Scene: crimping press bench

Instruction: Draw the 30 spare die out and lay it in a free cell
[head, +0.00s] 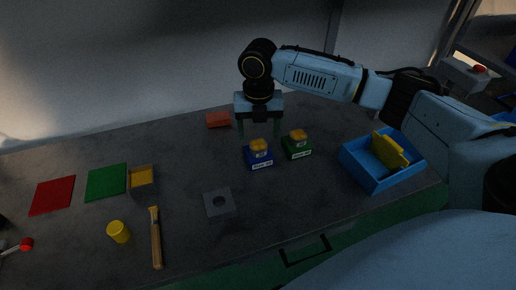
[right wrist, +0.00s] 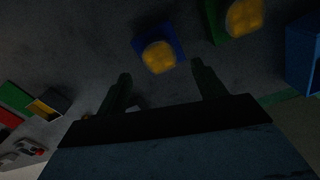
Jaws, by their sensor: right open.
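A blue block with a yellow top (head: 260,160) and a green block with a yellow top (head: 297,153) stand side by side on the bench. Each has a pale label too small to read, so I cannot tell which is the 30 die. My right gripper (head: 259,134) is open and empty, pointing down just behind and above the blue block. In the right wrist view the blue block (right wrist: 175,41) lies beyond the fingertips, apart from them, and the green block (right wrist: 218,32) is to its right. My left gripper is not in view.
A blue bin (head: 366,177) holding a yellow piece stands at right. A grey plate with a hole (head: 219,211), a brush (head: 156,240), a yellow cylinder (head: 119,232), a small yellow box (head: 141,177), green (head: 106,182) and red mats (head: 52,196) lie left. An orange-red block (head: 218,119) is behind.

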